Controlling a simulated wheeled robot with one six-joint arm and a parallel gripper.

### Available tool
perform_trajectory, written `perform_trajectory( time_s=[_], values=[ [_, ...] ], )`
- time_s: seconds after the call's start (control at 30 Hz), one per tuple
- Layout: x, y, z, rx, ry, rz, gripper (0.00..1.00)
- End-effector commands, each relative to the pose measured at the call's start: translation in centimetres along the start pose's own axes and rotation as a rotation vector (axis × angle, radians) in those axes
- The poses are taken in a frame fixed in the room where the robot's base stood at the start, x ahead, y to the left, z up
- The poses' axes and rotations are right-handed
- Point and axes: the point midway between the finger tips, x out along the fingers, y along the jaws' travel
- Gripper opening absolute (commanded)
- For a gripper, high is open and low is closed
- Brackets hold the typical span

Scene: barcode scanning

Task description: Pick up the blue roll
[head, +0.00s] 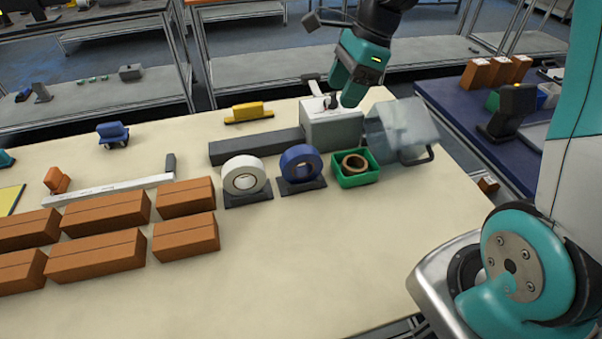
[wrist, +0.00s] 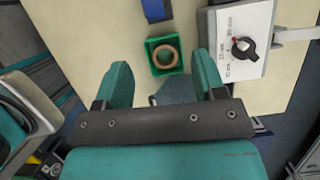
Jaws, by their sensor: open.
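The blue roll (head: 300,163) stands upright on a small dark stand on the table, between the white roll and the green bin. In the wrist view the blue roll (wrist: 155,8) is cut off by the top edge. My gripper (head: 348,98) is above the grey box, behind and to the right of the blue roll and apart from it. In the wrist view my gripper (wrist: 163,72) has its two teal fingers spread, with nothing held between them.
A white roll (head: 243,175) stands left of the blue roll. A green bin (head: 355,180) with a brown ring is to its right, beside a translucent bucket (head: 400,132). The grey box (head: 333,131) is behind. Brown boxes (head: 187,238) lie front left. The front table area is clear.

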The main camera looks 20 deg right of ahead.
Motion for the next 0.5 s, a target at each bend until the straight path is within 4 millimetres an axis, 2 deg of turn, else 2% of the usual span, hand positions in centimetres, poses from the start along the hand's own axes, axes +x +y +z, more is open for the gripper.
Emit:
perform_trajectory(
  time_s=[0.03,0.1,0.17,0.5],
  values=[
    [0.8,0.4,1.1,-0.034,-0.017,0.012,0.64],
    [1.6,0.7,1.9,-0.052,-0.030,0.020,0.64],
    [2.5,0.7,2.0,-0.053,-0.031,0.022,0.64],
    [10.0,0.9,2.2,-0.049,-0.029,0.022,0.64]
  ],
)
